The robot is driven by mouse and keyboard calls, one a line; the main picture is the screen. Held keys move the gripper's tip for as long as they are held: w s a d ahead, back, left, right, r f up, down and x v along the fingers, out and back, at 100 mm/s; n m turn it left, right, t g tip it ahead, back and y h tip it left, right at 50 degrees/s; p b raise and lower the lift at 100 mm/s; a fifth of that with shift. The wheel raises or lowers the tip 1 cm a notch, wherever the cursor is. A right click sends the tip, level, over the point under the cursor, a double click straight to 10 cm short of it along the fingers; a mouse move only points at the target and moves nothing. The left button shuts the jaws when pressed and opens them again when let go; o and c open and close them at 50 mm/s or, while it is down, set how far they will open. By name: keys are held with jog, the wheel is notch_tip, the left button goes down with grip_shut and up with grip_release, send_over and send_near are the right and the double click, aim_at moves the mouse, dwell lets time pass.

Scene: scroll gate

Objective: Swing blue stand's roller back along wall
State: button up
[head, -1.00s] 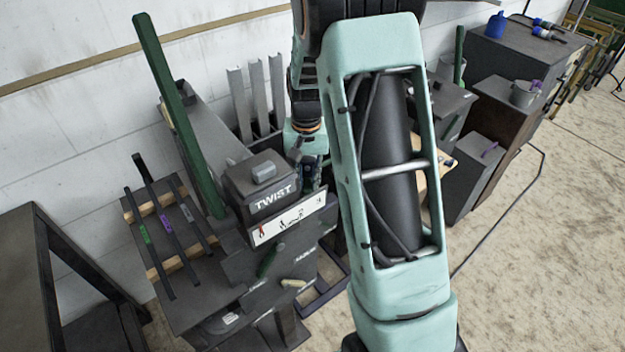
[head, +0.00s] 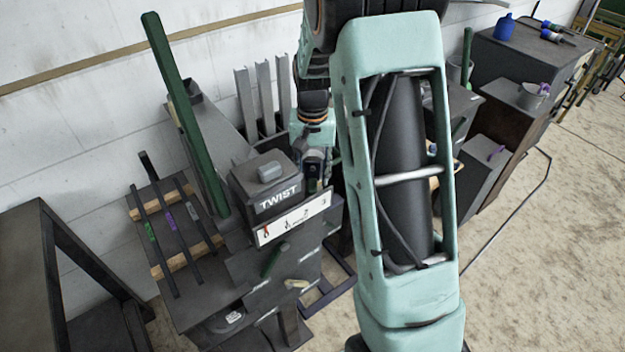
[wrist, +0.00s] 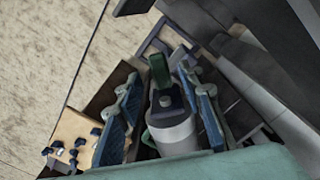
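My gripper (wrist: 160,78) shows in the wrist view with its two blue-padded fingers spread apart. Between them in the picture is a pale grey cylinder (wrist: 173,134) with a dark cap and a green upright piece (wrist: 160,69). I cannot tell whether the fingers touch it. A dark blue tubular frame (wrist: 149,43) lies beyond, possibly part of the blue stand. Dark blue legs (head: 328,294) show low on the floor in the head view, behind the TWIST bench. The stand's upper part and roller are not clearly seen there; my arm hides much of that area.
The TWIST box (head: 267,186) sits on a dark bench close to my wrist. A long green bar (head: 185,112) and grey uprights (head: 265,98) stand by the wall. Dark cabinets (head: 505,130) stand at right. Open floor (head: 540,270) lies at front right.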

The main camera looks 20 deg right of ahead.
notch_tip(320, 180, up, 10)
jog(key=shift+f, duration=0.15)
